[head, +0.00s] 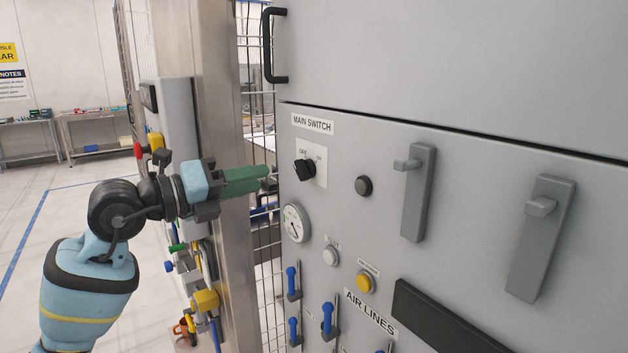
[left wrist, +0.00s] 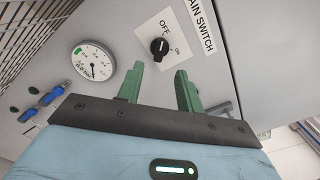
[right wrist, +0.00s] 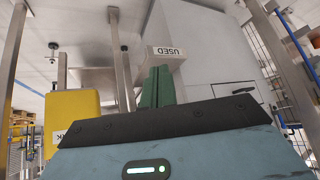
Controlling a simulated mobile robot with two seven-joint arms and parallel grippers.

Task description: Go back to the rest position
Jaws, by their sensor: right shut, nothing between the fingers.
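My left gripper (head: 266,172) reaches in from the left, its green fingers pointing at the grey panel (head: 470,100). In the left wrist view my left gripper (left wrist: 158,82) is open, with nothing between its fingers. The black main switch knob (head: 304,170) is just right of the fingertips, and a gap shows between them. The knob also shows in the left wrist view (left wrist: 159,47), ahead of the fingers. My right gripper (right wrist: 157,85) appears only in the right wrist view; its green fingers are together and empty.
The panel carries a gauge (head: 295,222), a yellow button (head: 365,283), blue valve levers (head: 328,318) and grey handles (head: 418,190). A metal post (head: 222,70) stands behind my left arm. In the right wrist view a yellow box (right wrist: 72,112) stands left and a "USED" label (right wrist: 168,51) ahead.

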